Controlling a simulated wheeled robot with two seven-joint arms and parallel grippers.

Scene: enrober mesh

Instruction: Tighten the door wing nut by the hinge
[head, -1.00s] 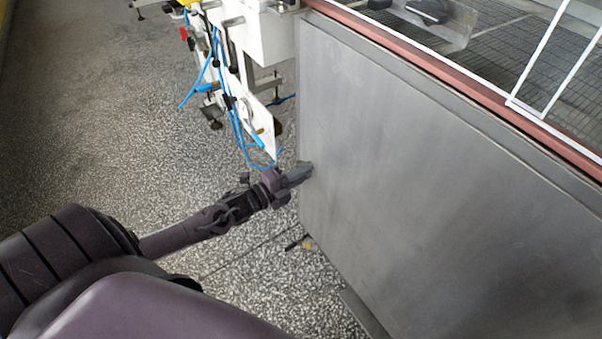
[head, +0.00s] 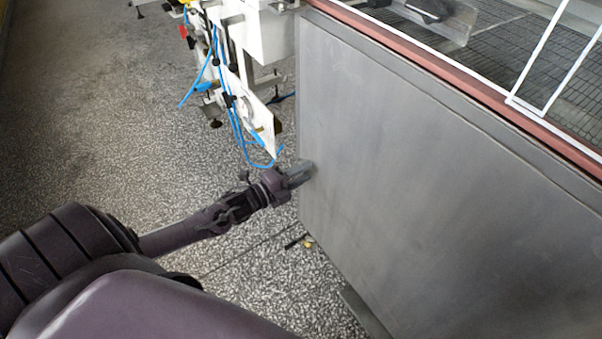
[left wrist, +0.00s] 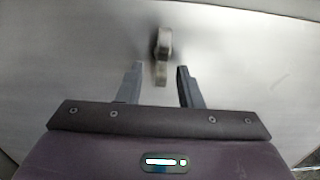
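The metal door (head: 440,190) is a large plain grey panel filling the right of the head view. The wing nut (left wrist: 162,48) shows in the left wrist view as a small blurred, upright metal piece on the door face. My left gripper (head: 300,174) is by the door's left edge in the head view, and its fingers hide the nut there. In the left wrist view the left gripper (left wrist: 160,82) is open, with the nut's lower end between or just beyond the fingertips. I cannot tell whether either finger touches it. My right gripper is out of view.
A white machine frame (head: 258,130) with blue hoses stands left of the door, close above my left gripper. A reddish rail (head: 450,80) and mesh belt (head: 500,50) lie along the door's top. Open speckled floor (head: 120,140) spreads to the left.

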